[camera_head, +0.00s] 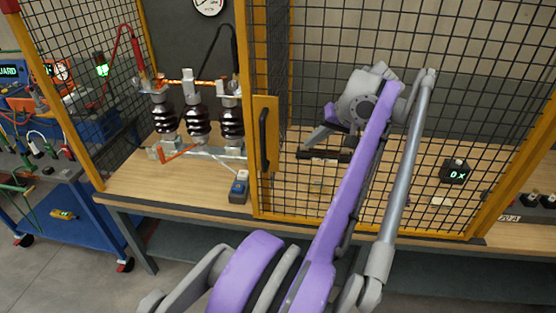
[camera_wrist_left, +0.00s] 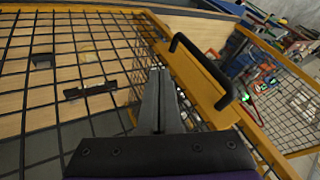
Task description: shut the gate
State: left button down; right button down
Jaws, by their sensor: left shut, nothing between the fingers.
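The gate (camera_head: 345,205) is a yellow-framed panel of black mesh across the right part of the bench enclosure. A yellow plate with a black bar handle (camera_head: 264,138) is at its left edge. Left of that edge the front is open, and the insulators show without mesh before them. My left gripper (camera_head: 308,141) is shut and empty, to the right of the handle and apart from it. In the left wrist view the closed fingers (camera_wrist_left: 159,74) point at the mesh beside the yellow plate (camera_wrist_left: 200,85); the handle (camera_wrist_left: 204,64) is clear of them. My right gripper is not in view.
Brown insulators (camera_head: 196,118) stand on the wooden bench inside the opening. A blue cart (camera_head: 85,215) stands at the left. A dark display box (camera_head: 454,172) sits at the right.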

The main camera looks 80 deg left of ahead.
pick_arm(q)
send_near(275, 154)
jog(key=f, duration=0.1)
jog(key=d+f, duration=0.1)
jog(key=f, duration=0.1)
jog(key=shift+s+d+f, duration=0.2)
jog(key=shift+s+f, duration=0.15)
jog(key=shift+f, duration=0.05)
jog(key=shift+s+a+f, duration=0.1)
jog(key=shift+s+a, duration=0.1)
jog(key=shift+s, duration=0.8)
jog(key=shift+s+a+f, duration=0.1)
jog(key=shift+s+a, duration=0.1)
jog(key=shift+s, duration=0.75)
jog(key=shift+s, duration=0.1)
